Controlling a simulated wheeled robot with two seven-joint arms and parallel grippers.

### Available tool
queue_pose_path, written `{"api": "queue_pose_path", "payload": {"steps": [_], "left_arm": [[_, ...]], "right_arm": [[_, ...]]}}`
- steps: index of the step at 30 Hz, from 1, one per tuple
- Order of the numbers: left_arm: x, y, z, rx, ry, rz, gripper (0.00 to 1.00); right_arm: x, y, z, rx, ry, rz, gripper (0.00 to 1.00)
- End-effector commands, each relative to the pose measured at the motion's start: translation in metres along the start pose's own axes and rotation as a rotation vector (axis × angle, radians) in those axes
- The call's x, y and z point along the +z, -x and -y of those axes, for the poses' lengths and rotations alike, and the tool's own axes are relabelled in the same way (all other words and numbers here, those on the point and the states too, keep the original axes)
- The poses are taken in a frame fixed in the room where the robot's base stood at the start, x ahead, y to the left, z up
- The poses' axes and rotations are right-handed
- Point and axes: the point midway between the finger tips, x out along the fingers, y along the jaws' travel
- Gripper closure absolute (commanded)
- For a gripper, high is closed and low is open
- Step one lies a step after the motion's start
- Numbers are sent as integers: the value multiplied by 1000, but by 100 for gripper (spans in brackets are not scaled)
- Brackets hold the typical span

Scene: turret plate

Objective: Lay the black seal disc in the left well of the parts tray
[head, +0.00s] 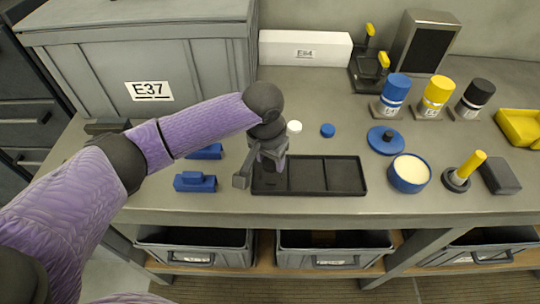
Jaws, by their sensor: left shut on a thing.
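The parts tray (313,193) is a black tray with several wells in a row, lying near the front of the bench. My left gripper (262,172) is pointed down over the left well and hides much of it. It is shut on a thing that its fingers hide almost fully. No black seal disc shows clearly anywhere on the bench, so the held thing seems to be that disc. I cannot tell whether it touches the well floor. My right gripper is not in view.
Blue blocks (195,182) lie left of the tray. White (294,127) and blue (327,130) caps lie behind it. A round blue tub (408,174) stands close to its right. A grey crate (147,75) fills the back left. Bench front is clear.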

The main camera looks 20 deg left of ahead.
Motion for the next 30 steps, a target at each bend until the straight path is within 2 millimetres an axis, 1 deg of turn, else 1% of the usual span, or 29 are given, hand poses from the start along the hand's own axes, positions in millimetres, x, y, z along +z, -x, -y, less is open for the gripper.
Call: {"api": "queue_pose_path", "payload": {"steps": [5,15,30], "left_arm": [[0,-3,0,0,1,1,100],[2,-17,-1,0,1,1,100],[2,-17,-1,0,0,0,100]], "right_arm": [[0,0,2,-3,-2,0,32],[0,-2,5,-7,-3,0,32],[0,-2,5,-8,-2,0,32]]}}
